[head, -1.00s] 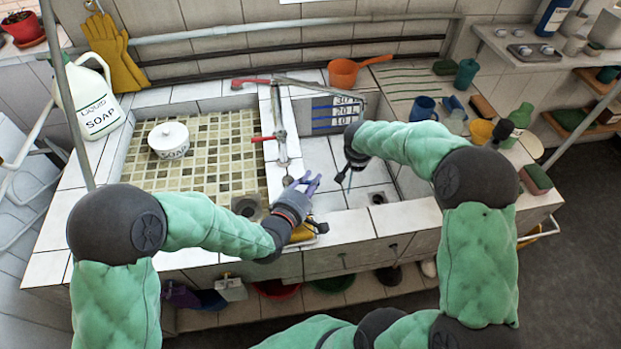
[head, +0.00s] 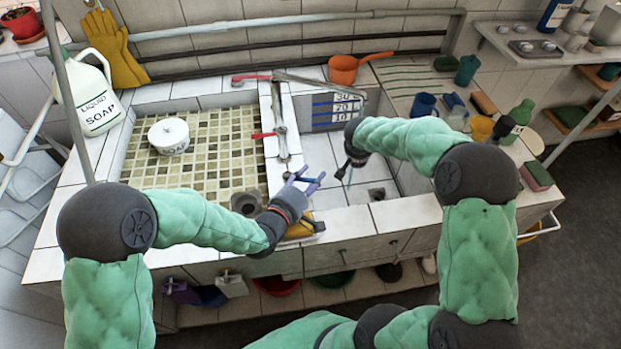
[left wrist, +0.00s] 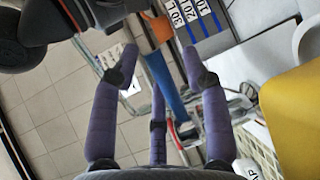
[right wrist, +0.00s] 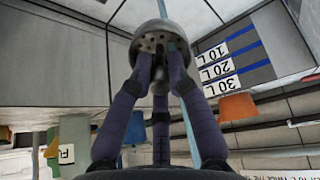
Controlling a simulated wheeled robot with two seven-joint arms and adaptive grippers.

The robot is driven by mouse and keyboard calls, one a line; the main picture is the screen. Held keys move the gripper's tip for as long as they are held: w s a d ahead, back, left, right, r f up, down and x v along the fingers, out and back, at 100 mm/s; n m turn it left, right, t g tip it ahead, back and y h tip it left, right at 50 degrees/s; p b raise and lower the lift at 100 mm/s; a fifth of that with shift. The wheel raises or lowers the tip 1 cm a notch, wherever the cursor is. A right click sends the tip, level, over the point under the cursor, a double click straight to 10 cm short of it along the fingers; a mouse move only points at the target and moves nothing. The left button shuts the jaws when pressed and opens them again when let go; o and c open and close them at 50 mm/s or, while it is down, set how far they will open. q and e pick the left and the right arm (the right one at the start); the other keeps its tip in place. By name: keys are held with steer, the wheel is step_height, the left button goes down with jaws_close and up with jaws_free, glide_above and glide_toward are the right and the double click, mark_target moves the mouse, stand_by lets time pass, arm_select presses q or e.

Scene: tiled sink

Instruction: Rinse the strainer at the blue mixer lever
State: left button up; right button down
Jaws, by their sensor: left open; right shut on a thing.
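The strainer (right wrist: 152,42) is a round metal piece with holes. My right gripper (head: 352,160) is shut on it above the right basin; the fingers also show in the right wrist view (right wrist: 160,75). A pale blue streak (right wrist: 188,125) that looks like running water passes at the strainer. My left gripper (head: 305,182) is open at the front of the divider, near the mixer (head: 281,125). In the left wrist view a blue bar (left wrist: 166,88), which looks like the blue lever, lies between the spread fingers. I cannot tell whether they touch it. The red lever (head: 264,135) points left.
The left tiled basin (head: 215,165) holds a white soap pot (head: 169,136). The right basin has a drain (head: 376,193) and litre marks. An orange pan (head: 343,70) stands behind; cups and bottles crowd the right counter. A soap jug (head: 95,95) stands at the left.

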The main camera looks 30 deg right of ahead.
arm_select(q)
steer(key=v, duration=1.2)
steer(key=shift+d, duration=0.1)
steer(key=shift+c, duration=0.3)
steer(key=shift+s+d+r, duration=0.1)
steer(key=shift+s+d, duration=0.05)
jaws_close()
steer(key=shift+s+d+r+n+t+y, duration=0.25)
steer(key=shift+s+d+n+t+y, duration=0.05)
steer(key=shift+s+d+t, duration=0.2)
steer(key=shift+s+a+r+n+t+y, duration=0.55)
steer(key=shift+s+n+t+y, duration=1.15)
steer(key=shift+s, duration=1.45)
steer(key=shift+y, duration=0.3)
steer(key=x, duration=1.4)
steer(key=shift+a, duration=0.1)
